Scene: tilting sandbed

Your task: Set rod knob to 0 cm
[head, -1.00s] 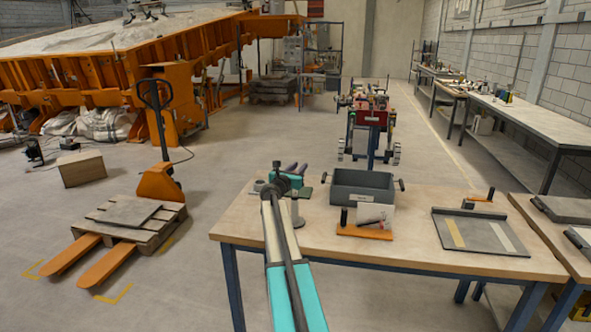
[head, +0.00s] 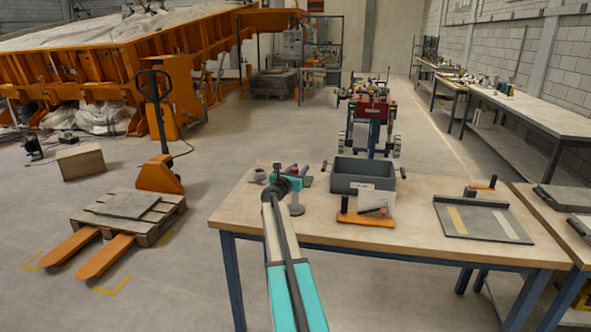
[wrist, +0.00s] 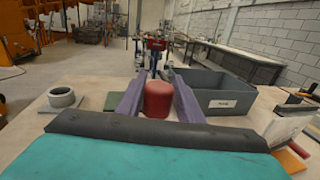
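A red cylinder with a rounded top, which looks like the rod knob, (wrist: 158,101) stands upright in the middle of the wrist view. It also shows as a small red spot near my arm's end in the head view (head: 294,170). My gripper (wrist: 157,93) is over the table with its two purple fingers spread, one on each side of the knob. I cannot tell whether either finger touches it. The knob's lower part is hidden behind my gripper body. No scale or rod marking can be read.
A grey bin (head: 362,178) stands right of my gripper on the wooden table (head: 411,236). A grey ring (wrist: 61,97) lies to the left. An orange-based tool (head: 366,218) and a flat grey tray (head: 483,220) sit further right. A pallet jack (head: 158,178) stands on the floor.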

